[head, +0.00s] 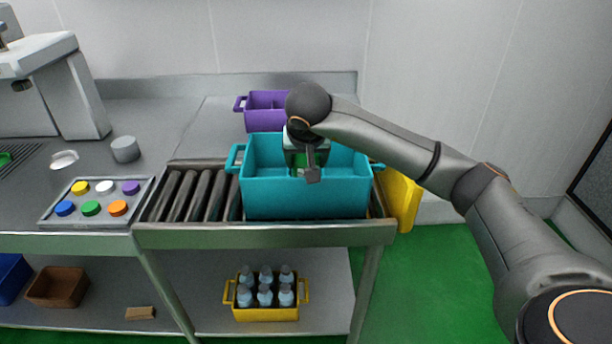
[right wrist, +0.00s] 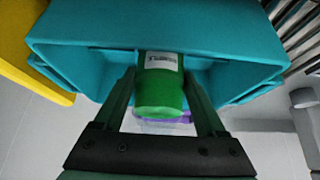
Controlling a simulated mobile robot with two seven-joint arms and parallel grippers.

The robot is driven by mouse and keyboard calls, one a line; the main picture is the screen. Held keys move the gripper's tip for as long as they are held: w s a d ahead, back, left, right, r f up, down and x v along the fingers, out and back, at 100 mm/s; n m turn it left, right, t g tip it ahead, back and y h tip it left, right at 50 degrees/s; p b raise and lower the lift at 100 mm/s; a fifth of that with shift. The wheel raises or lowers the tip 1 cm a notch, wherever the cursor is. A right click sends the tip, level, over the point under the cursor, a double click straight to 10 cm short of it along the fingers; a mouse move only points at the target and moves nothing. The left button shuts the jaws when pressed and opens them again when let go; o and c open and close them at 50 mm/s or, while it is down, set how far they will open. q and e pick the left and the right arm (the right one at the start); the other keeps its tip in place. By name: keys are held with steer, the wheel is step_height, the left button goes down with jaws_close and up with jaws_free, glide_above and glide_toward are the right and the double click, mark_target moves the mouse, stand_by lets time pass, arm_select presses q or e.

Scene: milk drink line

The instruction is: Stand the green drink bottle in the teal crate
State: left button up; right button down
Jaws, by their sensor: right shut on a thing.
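The teal crate (head: 305,196) stands on the roller conveyor, open at the top; it also fills the upper part of the right wrist view (right wrist: 120,30). My right gripper (head: 308,166) reaches down over the crate's opening from the right. It is shut on the green drink bottle (right wrist: 160,90), which sits between the two fingers in the right wrist view, with a white label on its side. In the head view only a little green of the bottle shows behind the gripper, within the crate's outline. Its lower end is hidden. My left gripper is not in view.
A purple crate (head: 265,120) stands behind the teal one, and a yellow panel-like thing (head: 400,200) is at its right. Bare conveyor rollers (head: 190,195) lie to the left, beside a tray of coloured caps (head: 60,217). A yellow crate of bottles (head: 266,314) is on the lower shelf.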

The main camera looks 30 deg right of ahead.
steer(key=shift+f, duration=1.9)
steer(key=shift+f, duration=0.15)
jaws_free()
